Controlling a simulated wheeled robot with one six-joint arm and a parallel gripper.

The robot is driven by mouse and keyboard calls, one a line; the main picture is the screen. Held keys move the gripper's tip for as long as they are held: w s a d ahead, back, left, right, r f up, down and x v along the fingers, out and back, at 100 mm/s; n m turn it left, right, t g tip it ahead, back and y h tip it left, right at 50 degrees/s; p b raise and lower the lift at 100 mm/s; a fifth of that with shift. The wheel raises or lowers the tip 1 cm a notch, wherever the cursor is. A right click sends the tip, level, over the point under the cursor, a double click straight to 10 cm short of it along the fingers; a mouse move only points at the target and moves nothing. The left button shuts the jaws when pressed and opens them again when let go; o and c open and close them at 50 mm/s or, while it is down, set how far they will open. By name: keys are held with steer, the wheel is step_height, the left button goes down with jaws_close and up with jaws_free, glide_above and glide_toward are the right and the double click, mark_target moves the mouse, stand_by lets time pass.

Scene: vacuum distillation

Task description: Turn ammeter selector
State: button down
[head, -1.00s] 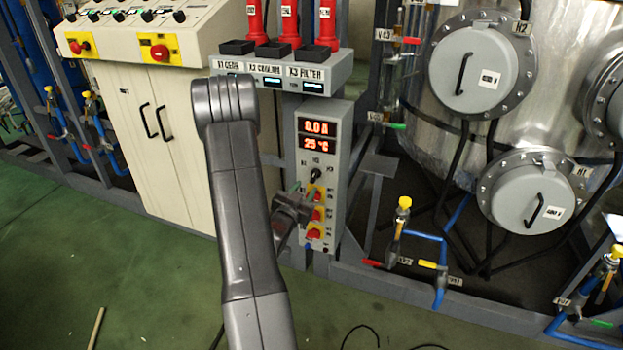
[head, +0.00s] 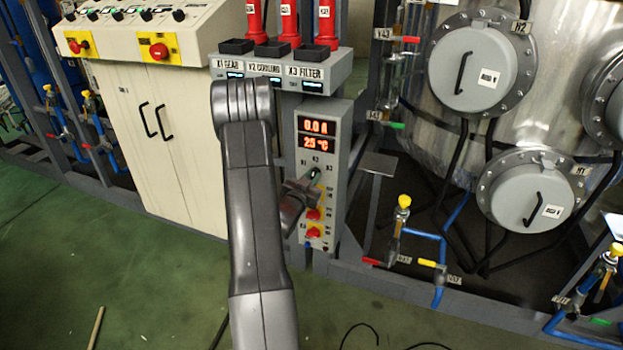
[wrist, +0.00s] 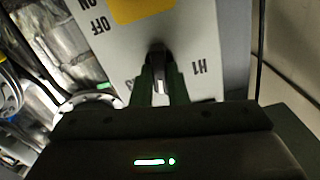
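The ammeter selector is a small dark knob with a grey grip on the grey panel (head: 336,190), below the red displays reading 0.0 A and 25 °C. In the head view the knob is mostly covered by my gripper (head: 314,178). In the wrist view the selector (wrist: 158,66) stands between the two greenish fingers of my gripper (wrist: 162,84), one finger on each side. The fingers are close together around it; whether they press on it I cannot tell. The label H1 shows to its right, and another label is partly hidden at its left.
Above stands a box with X1, X2 and X3 labels (head: 311,72). A small grey shelf (head: 378,164) juts out at the right. Green floor (head: 130,285) lies open in front.

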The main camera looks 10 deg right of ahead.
steer(key=shift+f, duration=0.1)
steer(key=shift+n+b, duration=0.4)
steer(key=shift+b, duration=0.15)
steer(key=shift+n+b, duration=0.45)
steer(key=shift+n, duration=0.35)
steer(key=c, duration=1.4)
jaws_free()
steer(key=shift+c, duration=0.2)
steer(key=shift+a, duration=0.1)
steer(key=v, duration=1.3)
steer(key=shift+s+a, duration=0.25)
steer(key=shift+s, duration=0.05)
